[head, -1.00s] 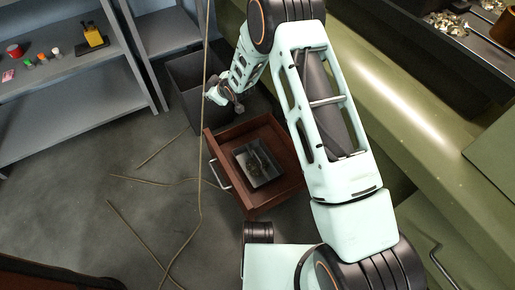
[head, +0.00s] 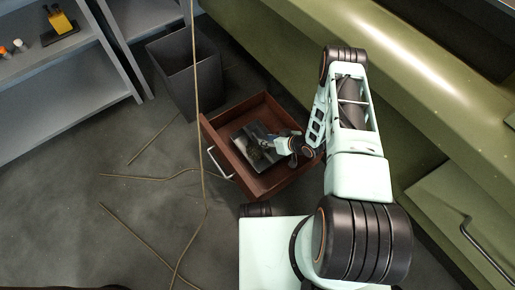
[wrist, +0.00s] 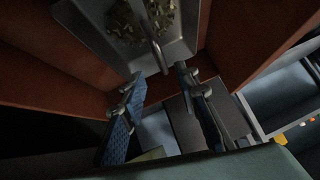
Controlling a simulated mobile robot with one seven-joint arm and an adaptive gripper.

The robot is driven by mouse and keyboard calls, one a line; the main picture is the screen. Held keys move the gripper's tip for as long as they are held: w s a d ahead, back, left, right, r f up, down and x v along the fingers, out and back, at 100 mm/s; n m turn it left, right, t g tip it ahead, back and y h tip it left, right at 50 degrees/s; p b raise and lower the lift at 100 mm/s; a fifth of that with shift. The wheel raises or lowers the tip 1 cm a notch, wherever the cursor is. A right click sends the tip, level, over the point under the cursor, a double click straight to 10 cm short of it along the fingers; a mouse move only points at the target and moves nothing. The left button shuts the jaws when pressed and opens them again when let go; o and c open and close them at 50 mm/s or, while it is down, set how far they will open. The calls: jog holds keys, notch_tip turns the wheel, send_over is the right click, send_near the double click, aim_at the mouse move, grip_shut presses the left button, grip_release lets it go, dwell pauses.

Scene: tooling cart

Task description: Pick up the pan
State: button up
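The pan (head: 243,133) is a grey metal tray inside an open reddish-brown drawer. In the wrist view the pan (wrist: 184,52) is at the top, with small brass-coloured bits in it. A thin metal bar (wrist: 155,45), which looks like its handle, runs from the pan toward the space between my fingertips. My gripper (wrist: 160,74) is open, with a blue-padded finger on each side. In the head view my gripper (head: 268,147) is down at the drawer and hides part of the pan. I cannot tell whether a finger touches it.
The drawer's (head: 222,151) walls stand close around the pan. A dark open bin (head: 190,85) is behind the drawer, and grey shelves (head: 75,88) are at left. A green machine (head: 400,60) is at right. A thin cable (head: 198,130) hangs across the head view.

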jog(key=b+x, duration=0.1)
jog(key=x, duration=0.2)
jog(key=b+x, duration=0.2)
jog(key=x, duration=0.1)
jog(key=shift+s+a+f, duration=0.2)
jog(key=shift+s+f, duration=0.05)
jog(key=shift+f, duration=0.2)
jog(key=shift+w+a+f, duration=0.1)
jog(key=shift+w+a, duration=0.05)
jog(key=shift+w, duration=0.05)
grip_shut()
